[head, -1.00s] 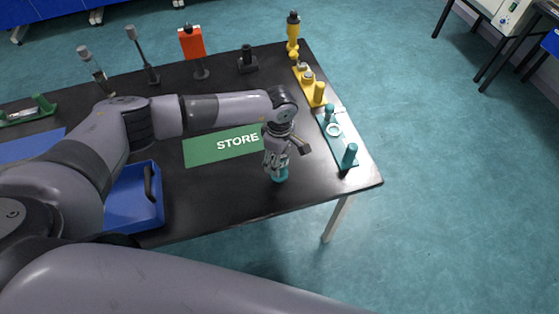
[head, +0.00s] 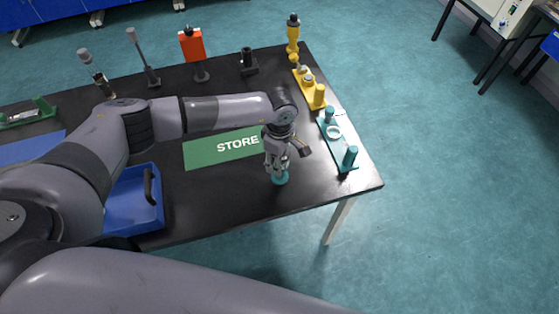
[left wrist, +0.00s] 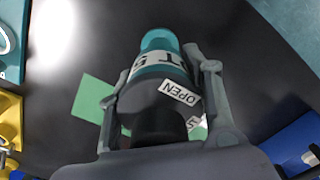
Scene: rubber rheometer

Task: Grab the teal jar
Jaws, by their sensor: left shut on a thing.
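The teal jar (head: 280,179) stands on the black table near its front right part; most of it is hidden by my gripper in the head view. In the left wrist view the teal jar (left wrist: 160,62) has a white label with dark letters, a dark top part and a tag reading "OPEN". My left gripper (head: 277,168) is over the jar from above. In the left wrist view the left gripper's fingers (left wrist: 158,92) are on both sides of the jar, shut on it. My right gripper is not in view.
A green STORE mat (head: 205,153) lies left of the jar. A teal stand (head: 340,145) and a yellow stand (head: 309,84) are along the right edge. A blue tray (head: 133,222) is at left. Bare table (head: 225,200) lies between tray and jar.

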